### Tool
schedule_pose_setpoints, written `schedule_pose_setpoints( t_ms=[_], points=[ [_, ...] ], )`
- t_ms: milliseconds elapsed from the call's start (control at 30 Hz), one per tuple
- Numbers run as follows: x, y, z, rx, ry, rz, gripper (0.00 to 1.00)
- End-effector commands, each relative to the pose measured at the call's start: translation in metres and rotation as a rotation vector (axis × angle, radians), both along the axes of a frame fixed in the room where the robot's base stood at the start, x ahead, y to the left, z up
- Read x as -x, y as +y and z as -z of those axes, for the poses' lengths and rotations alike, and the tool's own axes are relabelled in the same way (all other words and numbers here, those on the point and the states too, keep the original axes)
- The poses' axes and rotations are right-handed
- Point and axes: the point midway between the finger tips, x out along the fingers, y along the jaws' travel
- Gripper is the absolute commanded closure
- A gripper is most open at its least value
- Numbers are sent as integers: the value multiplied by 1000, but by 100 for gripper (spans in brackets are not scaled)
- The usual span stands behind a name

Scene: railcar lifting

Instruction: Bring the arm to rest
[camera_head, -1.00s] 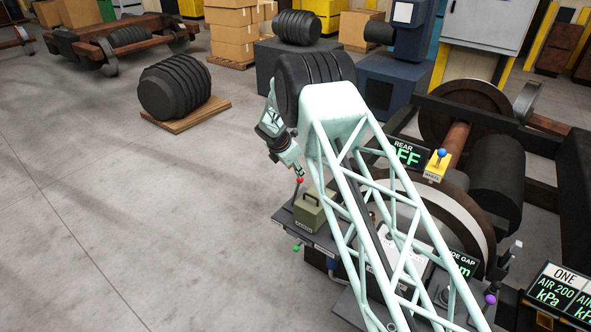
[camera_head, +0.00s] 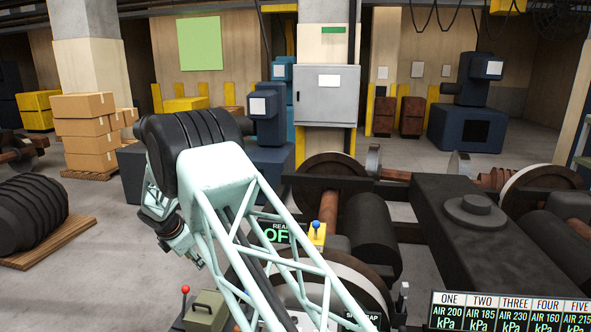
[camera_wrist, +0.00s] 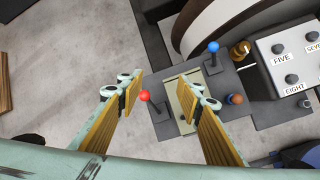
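My gripper (camera_wrist: 168,88) is open in the wrist view, its two tan-padded fingers well apart with nothing between the pads. It hangs over the side of a grey control bench (camera_wrist: 240,80). A red-knobbed lever (camera_wrist: 144,96) and an olive box (camera_wrist: 184,98) show below and beyond the fingers, apart from them as far as I can tell. In the head view my pale green truss arm reaches forward and left, bent down at its end. The red lever (camera_head: 185,290) and olive box (camera_head: 206,310) stand below it there.
A blue-knobbed lever (camera_head: 316,225) stands on a yellow block beside a display partly hidden by my arm. A button box (camera_wrist: 290,62) lies right in the wrist view. Wheelsets and a dark railcar frame (camera_head: 470,240) fill the right. A ribbed black spring (camera_head: 30,212) rests on a pallet at left.

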Motion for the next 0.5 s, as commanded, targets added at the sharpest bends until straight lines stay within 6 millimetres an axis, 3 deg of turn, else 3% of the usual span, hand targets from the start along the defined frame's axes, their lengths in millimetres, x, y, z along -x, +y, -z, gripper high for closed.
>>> schedule_pose_setpoints(
  t_ms=[500],
  points=[
    [6,-96,-93,-106,6,253,67]
  ],
)
